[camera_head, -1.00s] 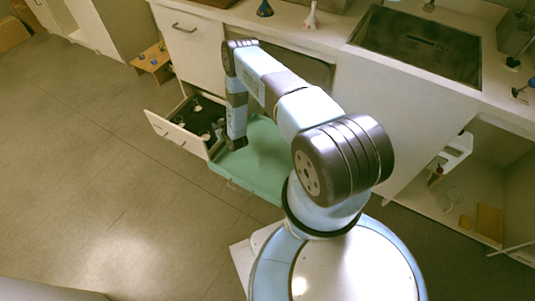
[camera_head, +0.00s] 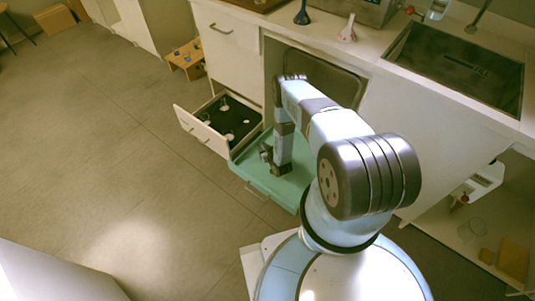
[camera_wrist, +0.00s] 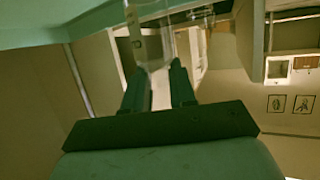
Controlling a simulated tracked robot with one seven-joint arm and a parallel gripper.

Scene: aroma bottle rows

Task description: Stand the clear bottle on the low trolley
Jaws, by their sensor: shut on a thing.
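My gripper (camera_wrist: 157,72) is shut on the clear bottle (camera_wrist: 150,45), which shows as a see-through shape between the two dark fingers in the wrist view. In the head view my gripper (camera_head: 266,152) is low over the teal panel, beside the open drawer. The bottle cannot be made out there. A low wooden stand (camera_head: 178,61) with a few small bottles on it stands on the floor at the back left, beyond the drawer. It looks like the low trolley, but I see no wheels.
The open white drawer (camera_head: 203,131) has a dark inside with several small items. The teal panel (camera_head: 258,184) juts out below the counter. The left floor is open.

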